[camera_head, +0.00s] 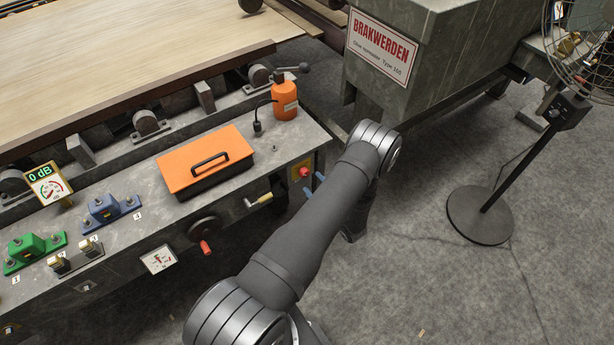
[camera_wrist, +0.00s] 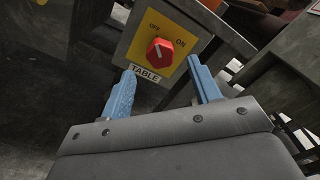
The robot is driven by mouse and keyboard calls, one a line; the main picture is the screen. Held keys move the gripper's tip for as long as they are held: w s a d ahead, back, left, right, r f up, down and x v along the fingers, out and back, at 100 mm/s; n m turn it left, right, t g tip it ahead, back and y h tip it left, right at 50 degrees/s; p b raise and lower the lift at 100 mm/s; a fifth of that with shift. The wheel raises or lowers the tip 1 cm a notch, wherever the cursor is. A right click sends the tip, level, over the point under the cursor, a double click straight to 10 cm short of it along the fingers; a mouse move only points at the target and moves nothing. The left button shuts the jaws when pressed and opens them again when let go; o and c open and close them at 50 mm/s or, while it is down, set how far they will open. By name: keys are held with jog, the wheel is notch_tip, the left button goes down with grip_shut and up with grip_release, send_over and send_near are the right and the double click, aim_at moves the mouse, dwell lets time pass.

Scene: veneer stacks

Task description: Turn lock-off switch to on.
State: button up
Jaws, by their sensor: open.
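The lock-off switch is a red knob (camera_wrist: 160,51) on a yellow plate marked OFF, ON and TABLE. Its white mark points up, nearer to OFF at the top left than to ON at the right. In the head view the red knob (camera_head: 304,172) is on the right end of the grey machine bench. My gripper (camera_wrist: 160,69) is open, with its blue fingertips apart, just short of the knob and roughly to either side of it. Nothing is between the fingers. In the head view my gripper (camera_head: 315,185) shows only its blue fingertips beside the switch; my arm hides the rest.
The bench top holds an orange box (camera_head: 205,160), an orange bottle (camera_head: 285,100) and blue (camera_head: 110,210) and green (camera_head: 35,250) clamps. A yellow-handled crank (camera_head: 259,200) sticks out left of the switch. A grey cabinet (camera_head: 430,40) stands behind; a fan stand (camera_head: 480,215) is at right.

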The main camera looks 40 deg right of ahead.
aim_at(306, 175)
jog(key=shift+w, duration=2.55)
jog(key=c, duration=1)
